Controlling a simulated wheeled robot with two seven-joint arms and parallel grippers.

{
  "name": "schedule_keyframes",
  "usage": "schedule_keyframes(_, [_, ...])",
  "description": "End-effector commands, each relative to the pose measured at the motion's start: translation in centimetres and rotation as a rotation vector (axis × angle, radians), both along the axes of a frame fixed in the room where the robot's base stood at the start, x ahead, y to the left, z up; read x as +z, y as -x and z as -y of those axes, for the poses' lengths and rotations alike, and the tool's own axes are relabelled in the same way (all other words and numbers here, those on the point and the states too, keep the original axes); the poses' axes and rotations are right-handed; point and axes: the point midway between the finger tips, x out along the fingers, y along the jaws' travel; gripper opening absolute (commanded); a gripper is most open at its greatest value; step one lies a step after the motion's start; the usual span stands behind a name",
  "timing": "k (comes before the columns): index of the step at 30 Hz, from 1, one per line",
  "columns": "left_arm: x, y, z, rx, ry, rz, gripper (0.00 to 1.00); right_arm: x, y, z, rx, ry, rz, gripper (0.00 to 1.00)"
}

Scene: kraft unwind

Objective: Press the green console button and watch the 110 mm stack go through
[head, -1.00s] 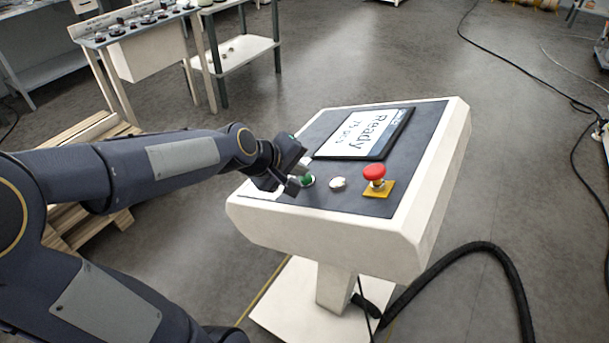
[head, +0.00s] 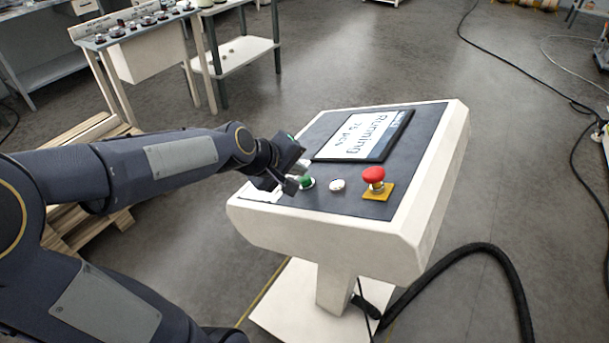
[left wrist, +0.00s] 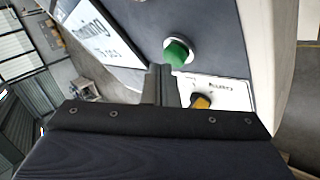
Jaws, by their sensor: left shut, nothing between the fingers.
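The white console (head: 330,240) stands on a pedestal with a tilted grey panel. The green button (head: 306,182) is at the panel's left, and it also shows in the left wrist view (left wrist: 177,53). The screen (head: 362,136) reads "Running" with a smaller line of text below. My left gripper (head: 293,185) is shut and empty, its fingertips just left of the green button. In the left wrist view its fingers (left wrist: 160,80) point at the panel just short of the button; I cannot tell if they touch it. My right gripper and the stack are not in view.
A white button (head: 337,185) and a red mushroom button (head: 374,174) on a yellow plate sit right of the green one. A yellow-orange knob (left wrist: 201,102) is near the fingers. A thick black hose (head: 500,262) curves over the floor. A wooden pallet (head: 75,232) lies at left.

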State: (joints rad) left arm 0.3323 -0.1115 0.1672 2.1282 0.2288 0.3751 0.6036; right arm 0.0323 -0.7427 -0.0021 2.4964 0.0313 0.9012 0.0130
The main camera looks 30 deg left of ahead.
Motion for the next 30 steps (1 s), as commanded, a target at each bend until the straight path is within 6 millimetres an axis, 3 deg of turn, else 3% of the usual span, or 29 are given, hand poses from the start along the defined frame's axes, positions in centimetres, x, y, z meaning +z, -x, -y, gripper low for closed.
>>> schedule_keyframes(16, [1.2,-0.1,-0.4,0.000,-0.001,0.003,0.00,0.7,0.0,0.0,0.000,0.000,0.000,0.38])
schedule_keyframes(30, [5.2,-0.2,-2.2,0.002,-0.001,0.004,0.00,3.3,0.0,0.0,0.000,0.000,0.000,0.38])
